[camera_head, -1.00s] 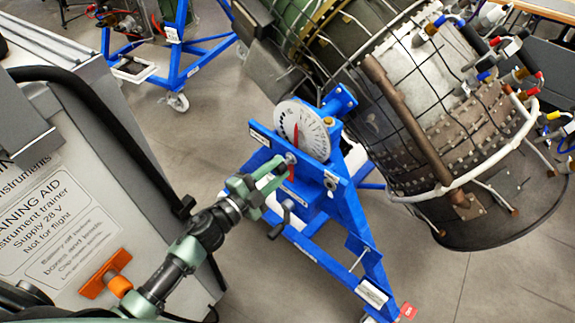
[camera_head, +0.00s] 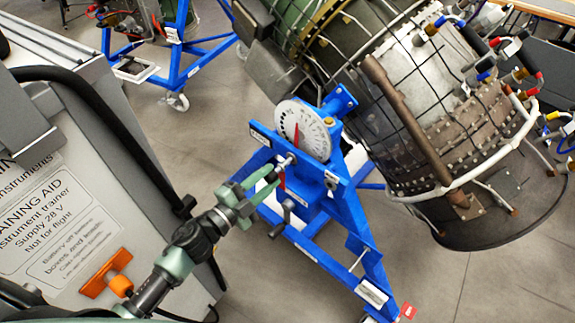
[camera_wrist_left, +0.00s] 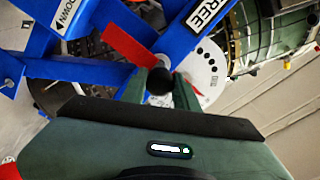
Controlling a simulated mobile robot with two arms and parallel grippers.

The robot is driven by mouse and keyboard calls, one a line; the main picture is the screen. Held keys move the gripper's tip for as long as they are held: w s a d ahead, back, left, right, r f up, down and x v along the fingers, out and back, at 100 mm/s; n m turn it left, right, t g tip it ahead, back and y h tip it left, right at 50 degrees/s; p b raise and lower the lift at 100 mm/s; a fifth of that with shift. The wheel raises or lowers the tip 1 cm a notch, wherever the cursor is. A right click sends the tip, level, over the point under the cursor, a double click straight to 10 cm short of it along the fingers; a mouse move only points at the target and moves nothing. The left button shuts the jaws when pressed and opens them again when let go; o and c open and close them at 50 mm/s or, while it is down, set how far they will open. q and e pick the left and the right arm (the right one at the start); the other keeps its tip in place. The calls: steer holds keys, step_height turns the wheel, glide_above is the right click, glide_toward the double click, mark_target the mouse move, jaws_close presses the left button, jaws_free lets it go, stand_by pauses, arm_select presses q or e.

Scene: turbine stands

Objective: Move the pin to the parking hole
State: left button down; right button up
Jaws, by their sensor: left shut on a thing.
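My left gripper (camera_head: 262,183) is in front of the blue stand's upper plate (camera_head: 312,172). It is shut on the pin (camera_head: 284,164), whose bare silver shaft shows between the fingers and the plate. The pin's black round head (camera_wrist_left: 160,81) sits between the green fingers in the left wrist view. I cannot tell whether the tip is still inside the plate's hole. A red ribbon (camera_wrist_left: 129,46) hangs beside the pin. Another round hole or fitting (camera_head: 331,180) is to the right on the same plate, apart from the pin. My right gripper is not in view.
A white dial (camera_head: 303,130) with a red pointer stands behind the plate. A crank handle (camera_head: 283,217) sticks out below the gripper. The turbine engine (camera_head: 440,110) fills the right. A grey instrument trainer (camera_head: 75,190) stands at the left. The floor below is clear.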

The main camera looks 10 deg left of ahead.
arm_select(q)
steer(key=shift+v, duration=2.4)
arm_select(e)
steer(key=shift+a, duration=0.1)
arm_select(q)
steer(key=shift+d, duration=0.1)
